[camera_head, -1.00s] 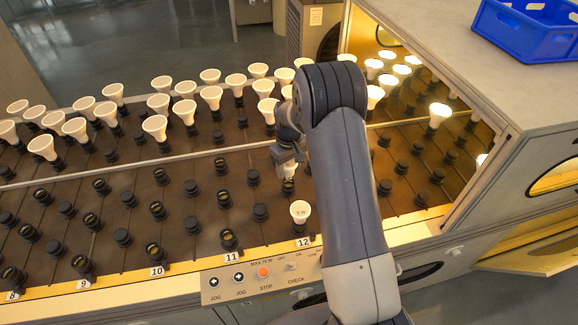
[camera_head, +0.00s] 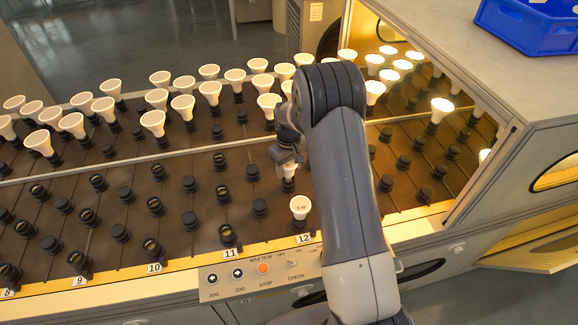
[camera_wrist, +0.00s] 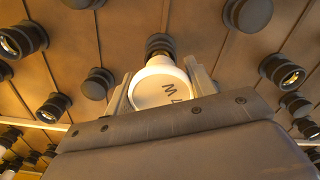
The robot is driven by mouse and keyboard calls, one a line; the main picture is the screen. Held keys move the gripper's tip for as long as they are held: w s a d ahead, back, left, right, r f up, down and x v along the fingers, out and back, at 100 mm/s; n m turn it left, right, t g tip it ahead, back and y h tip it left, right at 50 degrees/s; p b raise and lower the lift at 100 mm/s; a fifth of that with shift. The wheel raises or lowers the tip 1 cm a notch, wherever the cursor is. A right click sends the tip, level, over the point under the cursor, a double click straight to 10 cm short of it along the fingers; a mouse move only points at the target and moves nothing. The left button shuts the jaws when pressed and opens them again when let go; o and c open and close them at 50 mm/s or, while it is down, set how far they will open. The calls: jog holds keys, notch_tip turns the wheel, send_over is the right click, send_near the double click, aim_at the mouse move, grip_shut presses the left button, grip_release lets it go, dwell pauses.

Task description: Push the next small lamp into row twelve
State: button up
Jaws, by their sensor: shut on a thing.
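My gripper (camera_head: 288,168) is over row twelve, behind the number 12 label (camera_head: 304,239). In the wrist view, my gripper (camera_wrist: 160,92) is shut on a small white lamp (camera_wrist: 160,88), with a finger on each side. The lamp's face shows a W and part of a figure. A black socket (camera_wrist: 160,44) lies just past the lamp; whether the lamp is seated in a socket cannot be told. Another white lamp (camera_head: 300,206) marked 5 W stands in the front of row twelve. My arm hides part of the row in the head view.
Rows of sockets, some capped black and some open, fill the near side. Many white lamps (camera_head: 153,122) stand behind the rail. Lit lamps (camera_head: 439,108) glow inside the oven chamber at right. A blue crate (camera_head: 528,30) sits on top. A control panel (camera_head: 262,273) lies in front.

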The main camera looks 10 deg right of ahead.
jog(key=shift+f+b, duration=0.45)
jog(key=shift+f, duration=0.25)
jog(key=o, duration=1.1)
jog(key=shift+c, duration=0.2)
jog(key=shift+r, duration=0.1)
notch_tip(320, 180, up, 11)
jog(key=shift+f+b, duration=0.1)
jog(key=shift+b, duration=0.45)
